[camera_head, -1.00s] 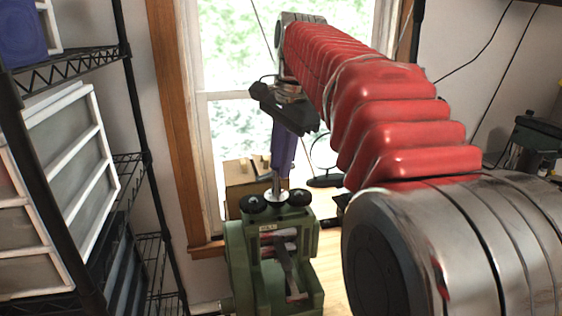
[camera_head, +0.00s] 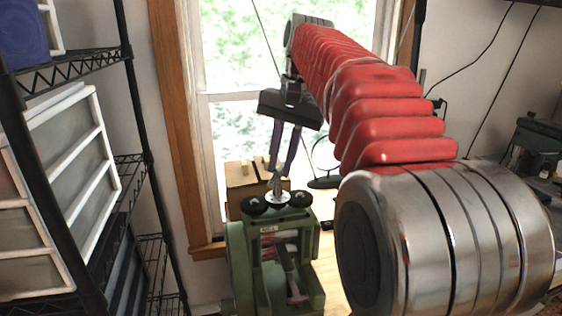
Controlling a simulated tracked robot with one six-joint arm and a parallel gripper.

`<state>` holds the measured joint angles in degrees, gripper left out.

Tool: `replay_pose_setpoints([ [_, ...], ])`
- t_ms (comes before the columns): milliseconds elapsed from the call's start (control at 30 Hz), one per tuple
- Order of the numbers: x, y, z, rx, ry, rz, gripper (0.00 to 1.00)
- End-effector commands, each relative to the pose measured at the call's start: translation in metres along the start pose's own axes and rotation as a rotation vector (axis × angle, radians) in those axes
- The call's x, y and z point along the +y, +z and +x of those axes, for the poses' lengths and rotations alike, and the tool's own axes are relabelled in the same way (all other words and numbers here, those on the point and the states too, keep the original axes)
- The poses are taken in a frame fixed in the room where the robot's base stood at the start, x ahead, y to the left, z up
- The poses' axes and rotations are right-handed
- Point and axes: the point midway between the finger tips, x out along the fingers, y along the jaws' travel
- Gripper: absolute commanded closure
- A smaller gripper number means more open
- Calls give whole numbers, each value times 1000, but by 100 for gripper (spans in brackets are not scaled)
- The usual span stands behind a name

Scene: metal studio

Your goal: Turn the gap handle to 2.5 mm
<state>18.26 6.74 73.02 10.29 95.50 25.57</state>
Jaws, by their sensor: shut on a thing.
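The green rolling mill (camera_head: 236,262) stands upright on the wooden bench top. The gap handle (camera_head: 277,186) rises from a round silver plate (camera_head: 270,198) at the middle of the mill's top, between two black round knobs. My gripper (camera_head: 279,171) comes down from above, with its two purple fingers on either side of the handle's upper end. It is shut on the handle, and the fingertips partly hide it. A pale label sits on the mill's front below the plate, too small to read. The gap reading cannot be made out.
A cardboard box (camera_head: 240,180) stands behind the mill, before the window. A wire shelf (camera_head: 140,160) with white-framed drawers (camera_head: 66,138) fills the left. A dark green machine (camera_head: 536,140) stands at the far right. My red-sleeved arm crosses the right side.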

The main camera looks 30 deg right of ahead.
Motion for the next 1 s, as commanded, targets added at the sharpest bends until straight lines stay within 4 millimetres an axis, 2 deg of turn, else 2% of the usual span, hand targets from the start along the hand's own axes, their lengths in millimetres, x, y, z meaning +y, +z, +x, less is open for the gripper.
replay_pose_setpoints([
  [300, 0, 0, 0, -2, 0, -1, 100],
  [333, 0, 0, 0, -2, 0, -1, 81],
  [567, 0, 0, 0, -1, 0, -1, 65],
  [867, 0, 0, -1, 0, 0, 0, 65],
  [1000, 0, 0, -8, 1, -1, 0, 65],
])
